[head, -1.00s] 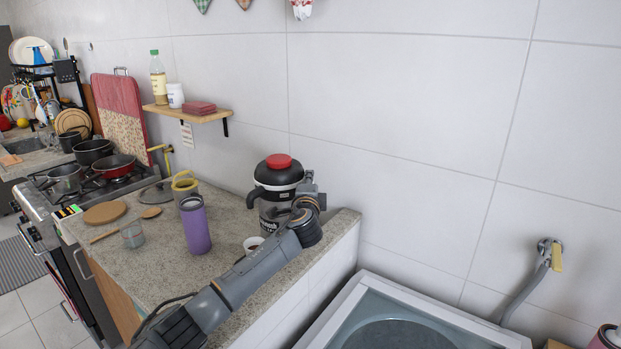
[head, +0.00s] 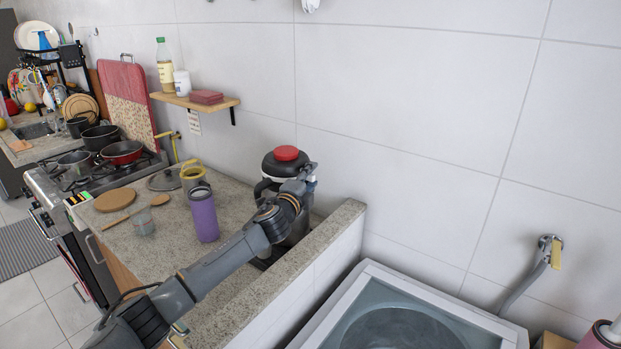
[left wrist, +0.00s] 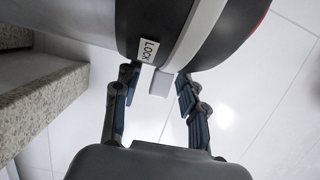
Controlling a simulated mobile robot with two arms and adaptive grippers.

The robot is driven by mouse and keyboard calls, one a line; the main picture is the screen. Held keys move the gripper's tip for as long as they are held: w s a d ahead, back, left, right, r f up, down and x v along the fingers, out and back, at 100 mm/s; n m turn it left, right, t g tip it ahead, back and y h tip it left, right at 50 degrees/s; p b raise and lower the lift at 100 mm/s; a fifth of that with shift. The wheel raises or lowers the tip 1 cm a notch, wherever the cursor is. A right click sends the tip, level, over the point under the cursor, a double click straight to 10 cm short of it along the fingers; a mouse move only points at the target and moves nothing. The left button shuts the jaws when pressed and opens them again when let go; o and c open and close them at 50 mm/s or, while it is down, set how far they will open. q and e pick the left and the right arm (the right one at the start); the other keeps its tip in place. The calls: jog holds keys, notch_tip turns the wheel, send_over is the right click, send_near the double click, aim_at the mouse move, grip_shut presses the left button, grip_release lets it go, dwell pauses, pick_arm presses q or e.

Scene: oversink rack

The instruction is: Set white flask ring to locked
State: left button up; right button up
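The white flask (head: 285,166) stands on the counter by the wall, with a dark top and a red cap, partly hidden by my left arm. In the left wrist view its white ring (left wrist: 198,32) runs around the dark body and carries a white tab (left wrist: 160,83). A white label reading LOCK (left wrist: 149,50) sits on the dark body beside the tab. My left gripper (left wrist: 158,78) is open, one finger on each side of the tab, with gaps visible. In the head view the left gripper (head: 306,180) is at the flask's right side.
A shelf (head: 226,104) hangs above. The counter's raised edge (head: 310,243) and a washing machine (head: 374,278) lie to the right.

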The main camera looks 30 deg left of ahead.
pick_arm(q)
jog(key=s+d, duration=0.1)
jog(key=s, duration=1.1)
jog(key=shift+d, duration=0.2)
